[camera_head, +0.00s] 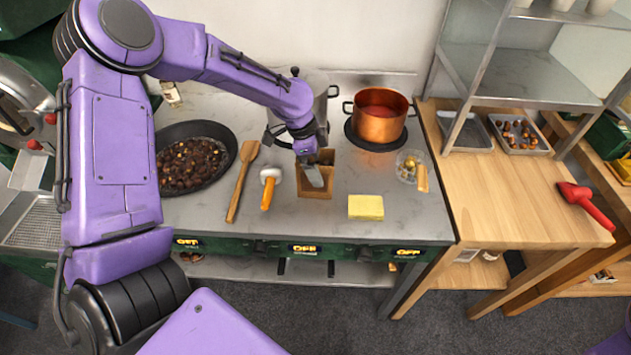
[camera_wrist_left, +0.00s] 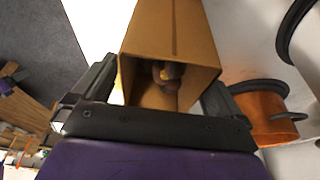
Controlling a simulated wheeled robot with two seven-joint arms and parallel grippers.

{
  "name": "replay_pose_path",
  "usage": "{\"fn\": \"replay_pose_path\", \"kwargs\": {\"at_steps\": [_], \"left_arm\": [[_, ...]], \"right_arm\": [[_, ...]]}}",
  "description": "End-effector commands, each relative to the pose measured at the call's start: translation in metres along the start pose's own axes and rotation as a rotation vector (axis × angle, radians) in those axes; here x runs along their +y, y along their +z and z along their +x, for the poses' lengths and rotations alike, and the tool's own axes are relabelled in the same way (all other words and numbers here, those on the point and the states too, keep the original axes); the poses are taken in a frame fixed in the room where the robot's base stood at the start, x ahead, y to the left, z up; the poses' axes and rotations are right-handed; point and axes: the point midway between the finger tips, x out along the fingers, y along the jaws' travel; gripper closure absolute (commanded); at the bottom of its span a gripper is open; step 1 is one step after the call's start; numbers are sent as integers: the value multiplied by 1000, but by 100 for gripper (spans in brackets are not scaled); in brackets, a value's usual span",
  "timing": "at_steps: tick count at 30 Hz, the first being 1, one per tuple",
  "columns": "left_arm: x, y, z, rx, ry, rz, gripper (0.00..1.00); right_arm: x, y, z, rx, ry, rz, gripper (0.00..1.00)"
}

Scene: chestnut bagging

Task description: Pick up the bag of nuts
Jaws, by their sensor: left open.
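The bag of nuts is an open brown paper bag (camera_head: 320,189) standing on the grey counter, below my left gripper in the head view. In the left wrist view the bag (camera_wrist_left: 172,35) lies between the two fingers, with a few nuts (camera_wrist_left: 168,76) visible down inside. My left gripper (camera_head: 312,172) is open, with one finger on each side of the bag; it also shows in the left wrist view (camera_wrist_left: 158,95). I cannot tell whether the fingers touch the paper. My right gripper is not in view.
A dark pan of chestnuts (camera_head: 196,160), a wooden spatula (camera_head: 241,183) and an orange-handled tool (camera_head: 268,188) lie left of the bag. A copper pot (camera_head: 378,122), a small glass bowl (camera_head: 407,166) and a yellow sponge (camera_head: 366,207) are to the right.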

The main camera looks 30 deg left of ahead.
Motion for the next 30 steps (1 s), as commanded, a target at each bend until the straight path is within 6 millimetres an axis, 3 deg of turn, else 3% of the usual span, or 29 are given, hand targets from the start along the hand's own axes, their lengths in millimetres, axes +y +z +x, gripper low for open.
{"fn": "replay_pose_path", "kwargs": {"at_steps": [16,17,24,30], "left_arm": [[0,1,4,0,0,-1,0],[0,1,4,0,0,-1,6],[0,1,4,0,0,-1,85],[0,1,4,1,-1,0,86]], "right_arm": [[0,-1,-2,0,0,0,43],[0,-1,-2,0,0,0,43],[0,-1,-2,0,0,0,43],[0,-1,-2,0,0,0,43]]}}
